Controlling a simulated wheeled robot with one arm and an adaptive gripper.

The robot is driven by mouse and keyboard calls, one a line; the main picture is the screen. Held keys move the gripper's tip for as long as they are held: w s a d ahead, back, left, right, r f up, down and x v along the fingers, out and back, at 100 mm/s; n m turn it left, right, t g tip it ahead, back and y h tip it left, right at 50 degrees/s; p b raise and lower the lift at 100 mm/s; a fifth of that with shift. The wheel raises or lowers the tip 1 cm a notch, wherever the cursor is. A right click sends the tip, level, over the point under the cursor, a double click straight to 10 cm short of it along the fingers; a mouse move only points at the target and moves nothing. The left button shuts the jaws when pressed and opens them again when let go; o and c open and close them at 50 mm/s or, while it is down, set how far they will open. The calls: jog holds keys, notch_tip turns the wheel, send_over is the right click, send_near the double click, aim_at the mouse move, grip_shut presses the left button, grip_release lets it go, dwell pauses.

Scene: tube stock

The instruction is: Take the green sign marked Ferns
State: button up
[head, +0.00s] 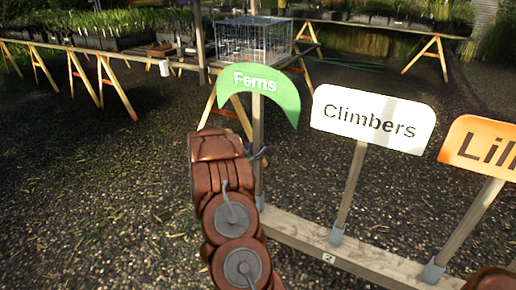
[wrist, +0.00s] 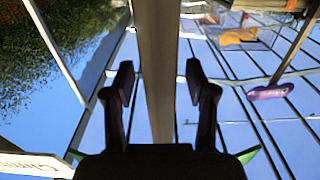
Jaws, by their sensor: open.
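The green sign marked Ferns (head: 262,86) is a curved board on a wooden post (head: 258,140), upright at the left end of a low rail. My gripper (head: 260,156) is at the post just below the board, largely hidden by my arm in the head view. In the wrist view my gripper (wrist: 158,88) is open, with one finger on each side of the post (wrist: 157,40) and a visible gap at each side. Small green tips of the sign (wrist: 248,155) show at the bottom of the wrist view; the rest is hidden behind my gripper.
A white Climbers sign (head: 373,118) and an orange sign (head: 482,147), cut off at the edge, stand to the right on the same rail (head: 300,235). Trestle tables with plants (head: 100,42) and a wire cage (head: 254,40) are behind. Gravel on the left is clear.

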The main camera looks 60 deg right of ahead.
aim_at(256, 121)
grip_shut()
dwell(0.8)
jog(key=shift+r, duration=0.1)
jog(key=shift+r+p, duration=3.9)
jog(key=shift+r, duration=2.3)
